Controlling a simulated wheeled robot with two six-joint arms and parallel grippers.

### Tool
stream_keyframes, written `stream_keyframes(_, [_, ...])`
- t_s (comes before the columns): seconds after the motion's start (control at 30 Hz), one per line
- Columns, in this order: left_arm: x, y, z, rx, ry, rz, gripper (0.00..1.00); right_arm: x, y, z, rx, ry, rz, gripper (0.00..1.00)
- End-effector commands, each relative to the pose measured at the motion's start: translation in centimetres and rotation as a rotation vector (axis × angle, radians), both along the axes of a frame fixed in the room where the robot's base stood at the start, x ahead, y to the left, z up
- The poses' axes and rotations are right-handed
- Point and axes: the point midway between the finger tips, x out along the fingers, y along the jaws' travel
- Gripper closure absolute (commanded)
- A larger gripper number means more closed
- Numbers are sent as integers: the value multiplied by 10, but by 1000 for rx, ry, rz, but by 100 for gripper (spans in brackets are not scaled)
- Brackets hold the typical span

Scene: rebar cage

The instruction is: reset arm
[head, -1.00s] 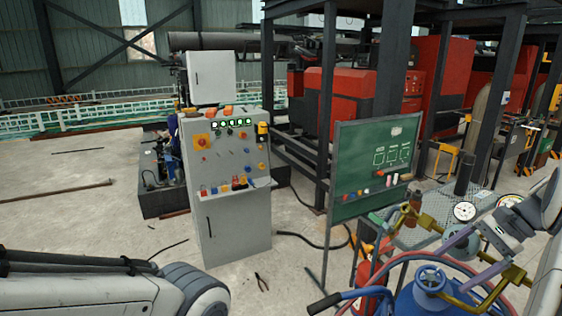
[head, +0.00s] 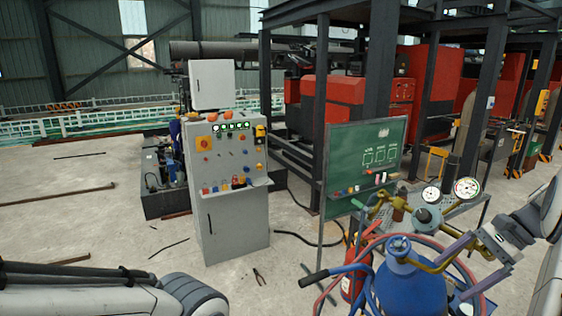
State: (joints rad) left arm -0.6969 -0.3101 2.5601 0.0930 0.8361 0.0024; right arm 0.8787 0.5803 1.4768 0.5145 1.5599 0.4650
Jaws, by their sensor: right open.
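My right gripper (head: 452,276) is at the lower right, with its two purple fingers spread apart and nothing seen between them. It is just right of the blue gas cylinder (head: 412,290) and its brass fittings, which it partly overlaps in the picture. I cannot tell whether it touches them. My right arm comes in from the right edge. My left arm crosses the lower left corner, and its gripper is out of view.
A grey control cabinet (head: 228,225) stands centre-left. Pliers (head: 259,277) lie on the floor. Floor at left is mostly clear.

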Motion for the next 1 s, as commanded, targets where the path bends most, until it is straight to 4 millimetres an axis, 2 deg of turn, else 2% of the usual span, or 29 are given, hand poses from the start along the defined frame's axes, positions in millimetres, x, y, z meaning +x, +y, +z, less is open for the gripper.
stream_keyframes(0.37, [0, 0, -3, 0, 0, 0, 24, 16, 67, 0, -75, -22, 198, 0])
stream_keyframes(0.57, [0, 0, -6, 0, 0, 0, 24, 17, 123, -1, -140, -52, 379, 0])
stream_keyframes(0.67, [0, 0, -8, 0, 0, 0, 24, 13, 158, -2, -183, -78, 501, 0])
stream_keyframes(0.77, [0, 0, -11, 0, 0, -1, 24, 2, 202, -4, -236, -118, 663, 0])
stream_keyframes(0.87, [0, 0, -14, 0, 0, -1, 24, -22, 254, -10, -299, -183, 880, 0])
stream_keyframes(0.9, [0, 0, -16, 0, 0, -1, 24, -35, 273, -12, -325, -215, 976, 0])
stream_keyframes(1.0, [0, 0, -19, 0, 0, -1, 24, -70, 313, -20, -382, -308, 1211, 0])
